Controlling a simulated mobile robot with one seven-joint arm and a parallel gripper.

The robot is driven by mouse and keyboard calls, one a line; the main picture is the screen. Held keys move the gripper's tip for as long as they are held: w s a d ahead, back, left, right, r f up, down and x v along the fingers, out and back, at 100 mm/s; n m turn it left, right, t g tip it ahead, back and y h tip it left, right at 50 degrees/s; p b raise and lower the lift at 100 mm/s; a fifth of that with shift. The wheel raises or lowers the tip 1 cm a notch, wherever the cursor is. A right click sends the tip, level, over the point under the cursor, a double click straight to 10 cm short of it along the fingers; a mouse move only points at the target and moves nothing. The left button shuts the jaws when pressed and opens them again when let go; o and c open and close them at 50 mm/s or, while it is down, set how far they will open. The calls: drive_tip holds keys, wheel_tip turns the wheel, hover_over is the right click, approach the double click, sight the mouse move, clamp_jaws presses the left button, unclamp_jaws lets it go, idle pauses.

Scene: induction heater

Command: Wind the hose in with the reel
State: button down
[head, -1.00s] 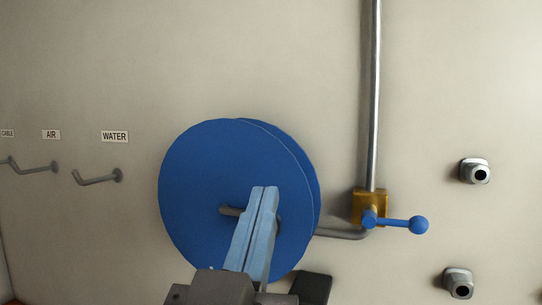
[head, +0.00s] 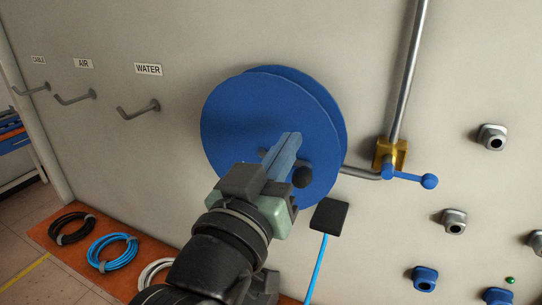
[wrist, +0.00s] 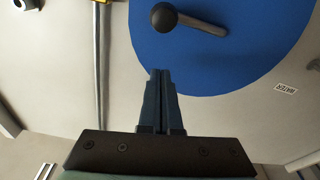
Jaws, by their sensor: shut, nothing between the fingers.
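The blue reel (head: 225,125) is mounted on the wall and fills the upper part of the wrist view (wrist: 235,60). Its crank shows in the wrist view as a grey bar (wrist: 200,25) with a dark ball knob (wrist: 164,16). In the head view the knob (head: 303,177) shows just right of my fingers, which hide part of the crank. My gripper (head: 293,140) is shut and empty in front of the reel. In the wrist view its fingertips (wrist: 160,73) are apart from the knob. A light blue hose (head: 317,268) runs down from a dark block (head: 329,215) below the reel.
A brass valve (head: 389,155) with a blue lever (head: 410,178) is right of the reel, on a vertical pipe (head: 410,70). Wall hooks (head: 140,109) are left. Black (head: 72,228), blue (head: 112,252) and white coils lie on an orange strip (head: 45,235). Several sockets (head: 492,137) are at right.

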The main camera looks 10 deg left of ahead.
sight(295, 176)
drive_tip(key=shift+r+p+x, duration=0.25)
drive_tip(key=shift+p+x, duration=0.05)
drive_tip(key=shift+x, duration=0.85)
drive_tip(key=f, duration=0.2)
drive_tip(key=s+f, duration=0.1)
drive_tip(key=f, duration=0.1)
drive_tip(key=shift+s+d+f, duration=0.1)
drive_tip(key=shift+d+f, duration=0.1)
drive_tip(key=shift+d, duration=0.05)
drive_tip(key=shift+f+m+b, duration=0.25)
drive_tip(key=shift+m+b, duration=0.15)
drive_tip(key=shift+b, duration=0.25)
drive_tip(key=shift+d+f+m+b, duration=0.1)
drive_tip(key=shift+f+m+b, duration=0.2)
drive_tip(key=shift+b, duration=0.4)
